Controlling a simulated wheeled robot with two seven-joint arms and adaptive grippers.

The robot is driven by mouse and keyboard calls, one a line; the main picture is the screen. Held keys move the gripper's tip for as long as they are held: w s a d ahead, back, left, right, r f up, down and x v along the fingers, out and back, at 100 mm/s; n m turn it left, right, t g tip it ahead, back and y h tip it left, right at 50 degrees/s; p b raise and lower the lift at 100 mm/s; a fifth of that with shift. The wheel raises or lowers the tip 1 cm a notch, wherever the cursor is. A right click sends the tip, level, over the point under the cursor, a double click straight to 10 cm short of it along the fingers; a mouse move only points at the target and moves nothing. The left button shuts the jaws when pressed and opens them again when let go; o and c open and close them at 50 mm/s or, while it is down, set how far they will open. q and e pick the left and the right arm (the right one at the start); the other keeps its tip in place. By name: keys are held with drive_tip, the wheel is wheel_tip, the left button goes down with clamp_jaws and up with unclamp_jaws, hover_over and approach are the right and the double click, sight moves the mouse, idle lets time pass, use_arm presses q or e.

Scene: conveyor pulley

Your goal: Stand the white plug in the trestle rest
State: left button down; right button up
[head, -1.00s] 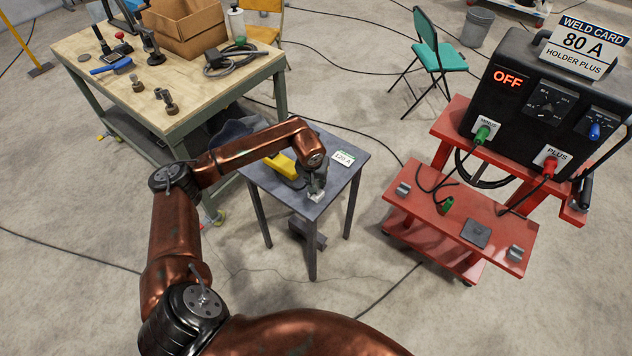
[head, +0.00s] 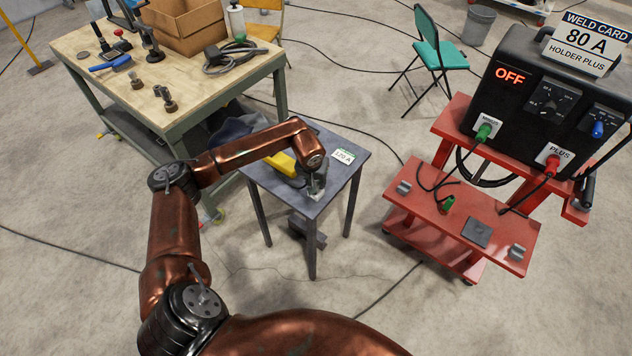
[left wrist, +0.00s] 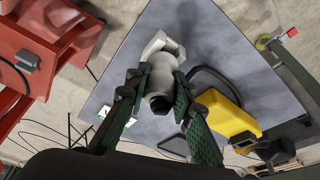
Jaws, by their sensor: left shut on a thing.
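My left gripper (head: 316,186) is over the small grey table (head: 336,187), near its front edge. In the left wrist view, its fingers (left wrist: 155,100) are shut on the white plug (left wrist: 160,74), a pale cylinder with a dark end toward the camera. A pale angular piece (left wrist: 164,43) shows at the plug's far end. I cannot tell whether it is the trestle rest or whether the plug touches it. In the head view the gripper hides most of the plug. My right gripper is in neither view.
A yellow tool (head: 283,163) with a black loop lies beside the gripper on the small table, near a 120 A card (head: 343,156). A red trolley (head: 415,205) with a welding unit (head: 545,105) stands at right. A cluttered workbench (head: 200,75) stands behind left.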

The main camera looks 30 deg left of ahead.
use_arm(q)
drive_tip(key=shift+f+b, duration=0.3)
drive_tip(key=shift+f, duration=0.2)
drive_tip(key=c, duration=1.6)
unclamp_jaws()
drive_tip(key=shift+r+p, duration=1.95)
drive_tip(key=shift+r, duration=2.55)
